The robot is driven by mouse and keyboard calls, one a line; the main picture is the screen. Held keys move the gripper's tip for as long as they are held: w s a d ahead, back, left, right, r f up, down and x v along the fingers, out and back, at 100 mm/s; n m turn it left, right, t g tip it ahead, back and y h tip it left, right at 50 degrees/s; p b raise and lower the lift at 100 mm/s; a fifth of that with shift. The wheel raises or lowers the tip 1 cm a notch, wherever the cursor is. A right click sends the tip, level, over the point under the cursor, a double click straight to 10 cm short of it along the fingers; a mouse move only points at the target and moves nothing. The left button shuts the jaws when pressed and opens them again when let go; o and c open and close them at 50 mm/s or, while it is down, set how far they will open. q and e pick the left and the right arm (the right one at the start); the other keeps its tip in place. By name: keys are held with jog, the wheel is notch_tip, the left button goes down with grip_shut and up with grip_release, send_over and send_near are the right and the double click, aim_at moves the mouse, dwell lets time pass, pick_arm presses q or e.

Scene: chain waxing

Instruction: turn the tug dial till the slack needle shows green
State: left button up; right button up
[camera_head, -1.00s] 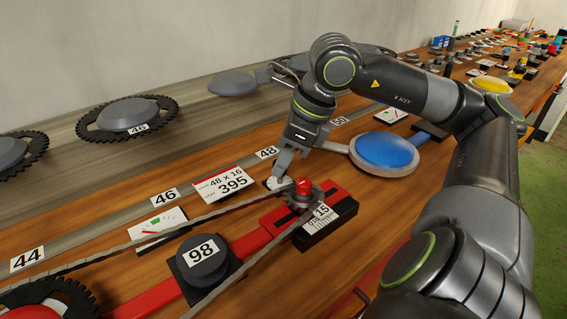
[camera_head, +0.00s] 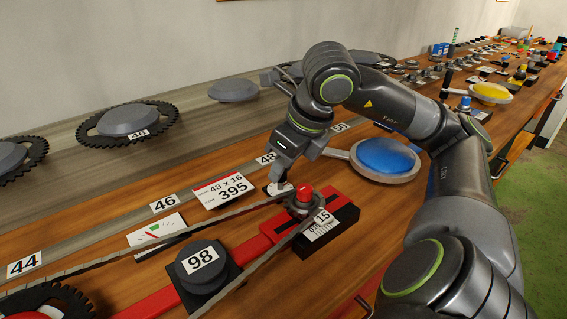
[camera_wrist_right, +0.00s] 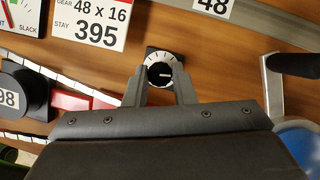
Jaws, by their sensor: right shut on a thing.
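In the head view the dial (camera_head: 279,188) is partly hidden by my right gripper (camera_head: 281,177). The slack gauge (camera_head: 157,229) is a white card with a green patch and a red patch; its needle is too small to read surely. In the wrist view only the gauge's corner (camera_wrist_right: 21,14) shows. My left gripper is out of view.
A chain (camera_head: 215,215) runs past. A stay card (camera_head: 224,190), a round block marked 98 (camera_head: 203,263) and a blue disc (camera_head: 385,157) are close by.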

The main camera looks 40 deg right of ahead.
jog(key=o, duration=1)
jog(key=shift+s+d+r, duration=0.1)
jog(key=shift+s+r, duration=0.05)
jog(key=shift+r, duration=0.35)
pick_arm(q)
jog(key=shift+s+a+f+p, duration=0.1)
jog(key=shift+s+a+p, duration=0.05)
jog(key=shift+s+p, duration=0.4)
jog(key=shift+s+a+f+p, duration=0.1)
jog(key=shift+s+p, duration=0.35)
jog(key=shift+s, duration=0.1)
pick_arm(e)
jog(key=v, duration=1.6)
jog(key=shift+s+r, duration=0.15)
